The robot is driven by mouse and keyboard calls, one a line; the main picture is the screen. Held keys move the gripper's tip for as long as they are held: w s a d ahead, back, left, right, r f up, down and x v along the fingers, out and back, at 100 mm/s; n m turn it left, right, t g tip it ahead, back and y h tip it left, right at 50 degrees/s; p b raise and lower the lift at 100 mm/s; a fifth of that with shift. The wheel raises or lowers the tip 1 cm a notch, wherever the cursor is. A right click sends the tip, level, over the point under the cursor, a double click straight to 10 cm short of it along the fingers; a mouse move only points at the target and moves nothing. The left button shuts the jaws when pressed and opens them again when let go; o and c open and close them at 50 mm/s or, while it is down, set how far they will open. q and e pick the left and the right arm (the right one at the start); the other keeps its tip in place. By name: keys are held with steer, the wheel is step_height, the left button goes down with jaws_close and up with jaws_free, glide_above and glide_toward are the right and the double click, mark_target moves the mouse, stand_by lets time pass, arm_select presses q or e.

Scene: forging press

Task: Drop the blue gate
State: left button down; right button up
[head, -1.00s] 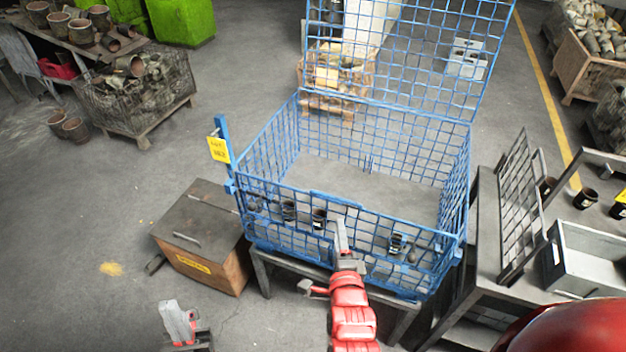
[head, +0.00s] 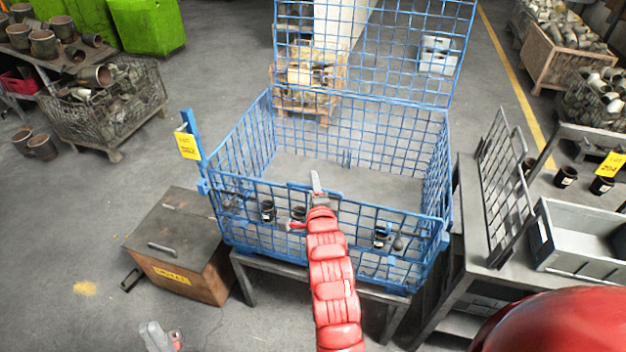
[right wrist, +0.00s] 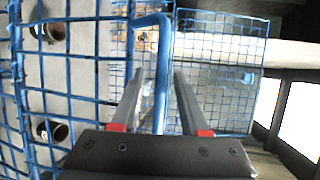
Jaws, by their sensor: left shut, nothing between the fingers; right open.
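The blue gate (head: 392,211) is the front mesh panel of a blue wire cage (head: 437,150) and stands upright. A raised blue handle bar runs along the middle of its top rail. My right gripper (head: 316,182) is at this handle, with its red arm crossing in front of the gate. In the right wrist view the blue handle (right wrist: 162,95) runs between the open fingers (right wrist: 156,85); I cannot tell whether it touches them. My left gripper (head: 157,334) is shut and empty, low at the left, away from the cage.
Dark cups (head: 267,211) show behind the gate mesh. A wooden chest (head: 190,240) stands left of the cage's stand. At right, a workbench holds a grey rack panel (head: 507,190) and grey bin (head: 585,235). A post with a yellow tag (head: 187,145) rises at the cage's left corner.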

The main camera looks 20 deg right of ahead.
steer(key=shift+x, duration=1.05)
jaws_close()
steer(key=shift+f, duration=0.1)
stand_by(0.6)
